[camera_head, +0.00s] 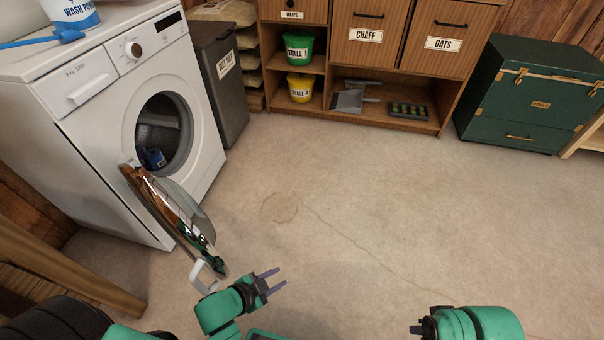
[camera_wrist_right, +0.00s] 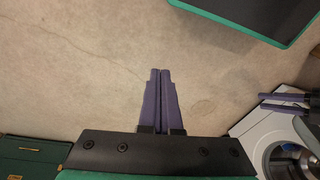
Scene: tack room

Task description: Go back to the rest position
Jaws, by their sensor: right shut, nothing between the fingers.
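My left gripper (camera_head: 273,281) is low in the head view, just right of the open washer door. Its two purple fingers are apart with nothing between them, and its fingers also show at the right of the right wrist view (camera_wrist_right: 284,102). My right arm (camera_head: 480,323) is at the bottom right of the head view, its fingers not clearly visible there. In the right wrist view my right gripper (camera_wrist_right: 160,72) has its purple fingers together, empty, above bare floor.
A white washing machine (camera_head: 105,130) stands at the left; its round door (camera_head: 180,215) hangs open near my left gripper. A blue item (camera_head: 154,158) lies in the drum. A wooden cabinet (camera_head: 400,125) and green trunk (camera_head: 520,95) stand behind. The middle floor is clear.

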